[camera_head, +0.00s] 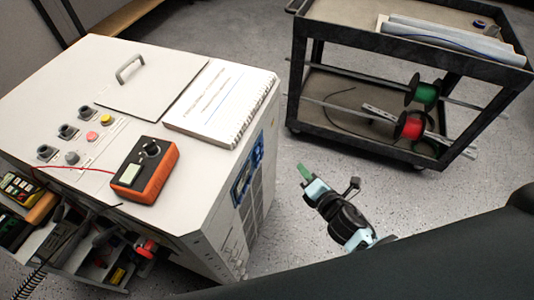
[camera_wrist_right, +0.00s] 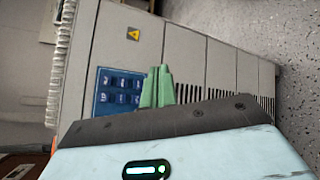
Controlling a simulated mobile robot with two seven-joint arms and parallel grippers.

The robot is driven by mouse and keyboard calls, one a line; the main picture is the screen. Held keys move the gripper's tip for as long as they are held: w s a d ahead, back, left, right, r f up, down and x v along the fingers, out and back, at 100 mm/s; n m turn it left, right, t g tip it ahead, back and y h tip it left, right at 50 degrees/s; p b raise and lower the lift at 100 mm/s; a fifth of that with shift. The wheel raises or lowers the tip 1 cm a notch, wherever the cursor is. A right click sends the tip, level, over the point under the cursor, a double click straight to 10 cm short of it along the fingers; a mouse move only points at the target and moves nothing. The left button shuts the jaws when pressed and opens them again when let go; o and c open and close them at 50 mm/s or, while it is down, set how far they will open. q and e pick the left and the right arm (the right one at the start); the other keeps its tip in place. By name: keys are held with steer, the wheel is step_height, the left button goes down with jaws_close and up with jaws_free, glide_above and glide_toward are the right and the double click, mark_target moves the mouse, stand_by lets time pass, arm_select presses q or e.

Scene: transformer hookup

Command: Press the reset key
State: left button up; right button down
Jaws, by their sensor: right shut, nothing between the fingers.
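A blue key panel (camera_head: 247,168) sits on the side face of the white transformer cabinet (camera_head: 215,225). It also shows in the right wrist view (camera_wrist_right: 119,90), with several dark keys whose labels are too small to read, so I cannot tell which is the reset key. My right gripper (camera_head: 305,172) is shut and empty, in the air to the right of the cabinet in the head view. In the right wrist view its green fingertips (camera_wrist_right: 157,86) appear at the panel's right edge, overlapping it slightly. I see no clear contact. My left gripper is not in view.
On the cabinet top lie an orange multimeter (camera_head: 145,170), a spiral notebook (camera_head: 220,103) and several knobs and buttons. A dark cart (camera_head: 405,45) with cable spools stands at the back right. Grey floor (camera_head: 290,225) is clear between cabinet and cart.

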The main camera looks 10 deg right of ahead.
mark_target(262, 156)
steer(key=w+a+b, duration=0.1)
steer(key=w+a, duration=0.3)
steer(key=a, duration=0.3)
steer(key=shift+w+a, duration=0.15)
steer(key=shift+w, duration=0.25)
stand_by(0.8)
stand_by(0.8)
steer(key=shift+a, duration=0.1)
stand_by(0.4)
steer(key=shift+w+a, duration=0.25)
